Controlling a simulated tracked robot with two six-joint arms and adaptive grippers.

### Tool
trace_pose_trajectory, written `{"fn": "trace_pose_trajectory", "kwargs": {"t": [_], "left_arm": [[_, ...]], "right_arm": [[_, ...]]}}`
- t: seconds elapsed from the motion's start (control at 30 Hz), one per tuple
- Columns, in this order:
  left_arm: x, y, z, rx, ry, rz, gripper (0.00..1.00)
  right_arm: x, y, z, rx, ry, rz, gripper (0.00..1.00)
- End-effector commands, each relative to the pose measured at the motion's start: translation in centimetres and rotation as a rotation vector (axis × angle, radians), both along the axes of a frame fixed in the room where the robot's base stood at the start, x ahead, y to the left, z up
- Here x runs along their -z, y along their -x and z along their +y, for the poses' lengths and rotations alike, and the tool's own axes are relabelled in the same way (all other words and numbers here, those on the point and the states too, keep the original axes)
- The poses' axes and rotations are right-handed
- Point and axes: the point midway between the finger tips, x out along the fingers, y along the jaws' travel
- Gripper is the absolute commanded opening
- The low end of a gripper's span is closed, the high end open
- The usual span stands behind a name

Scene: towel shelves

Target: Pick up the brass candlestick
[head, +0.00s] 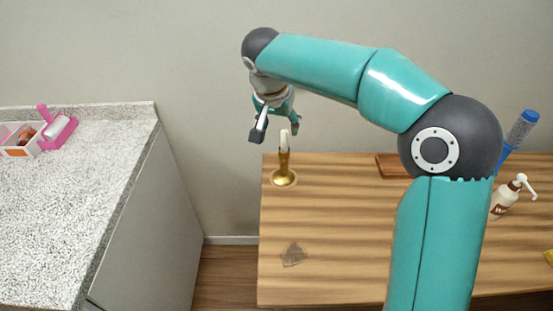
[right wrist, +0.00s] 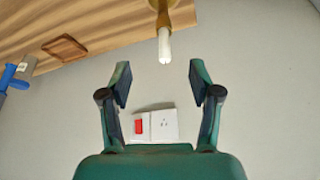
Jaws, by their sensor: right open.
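The brass candlestick (head: 284,176) stands upright on the wooden table near its back left corner, with a white candle (head: 284,139) in it. In the right wrist view the candle (right wrist: 164,45) points down between the fingers' directions, beyond the fingertips, and part of the brass candlestick (right wrist: 160,8) shows at the top edge. My right gripper (head: 276,132) is open and empty, close to the candle at its top; I cannot tell from the head view whether it touches. In the right wrist view the right gripper (right wrist: 160,82) shows both fingers apart with nothing between them. My left gripper is not in view.
The wooden table (head: 340,270) has free room in front of the candlestick, except a small greyish object (head: 293,254). A wooden tray (head: 392,165), a pump bottle (head: 505,198) and a blue-capped bottle (head: 522,128) are to the right. A speckled counter (head: 70,210) stands left, across a gap. A wall socket (right wrist: 157,125) is behind.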

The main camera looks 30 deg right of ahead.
Motion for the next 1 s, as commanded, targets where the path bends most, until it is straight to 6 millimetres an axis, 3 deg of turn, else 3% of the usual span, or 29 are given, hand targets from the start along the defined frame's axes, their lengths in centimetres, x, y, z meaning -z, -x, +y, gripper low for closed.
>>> {"fn": "trace_pose_trajectory", "kwargs": {"t": [0.17, 0.6, 1.0], "left_arm": [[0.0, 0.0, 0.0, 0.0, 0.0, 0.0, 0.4], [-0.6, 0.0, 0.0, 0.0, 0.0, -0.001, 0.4], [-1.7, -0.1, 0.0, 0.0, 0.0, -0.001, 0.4]], "right_arm": [[1.8, -0.3, -0.8, 0.006, 0.002, 0.007, 0.63], [9.7, -2.5, -3.3, 0.006, 0.0, 0.006, 0.63], [12.5, -3.8, -4.3, 0.005, 0.001, 0.007, 0.63]]}}
